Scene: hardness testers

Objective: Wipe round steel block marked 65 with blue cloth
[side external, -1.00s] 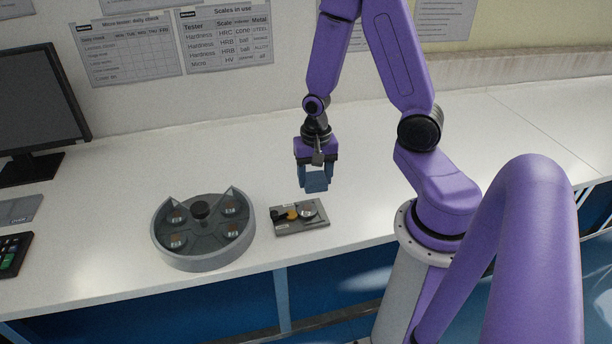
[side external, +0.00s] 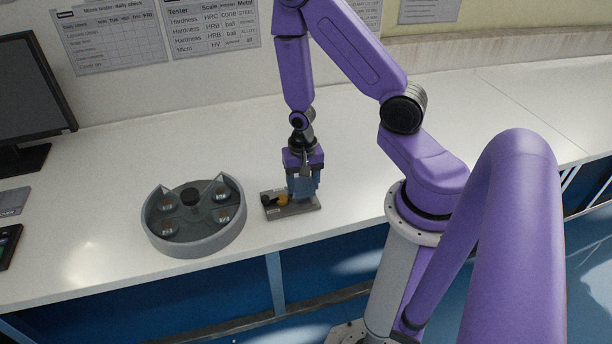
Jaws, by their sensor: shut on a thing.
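My gripper (side external: 303,190) is shut on the blue cloth (side external: 302,185), a small folded piece between the fingers. It points down over the right part of a small grey plate (side external: 278,213) on the bench. The round steel block on that plate is hidden behind the gripper and cloth; I cannot tell if the cloth touches it. No number 65 can be read.
A monitor (side external: 30,95) is at the far left. The white bench behind and right of the plate is clear.

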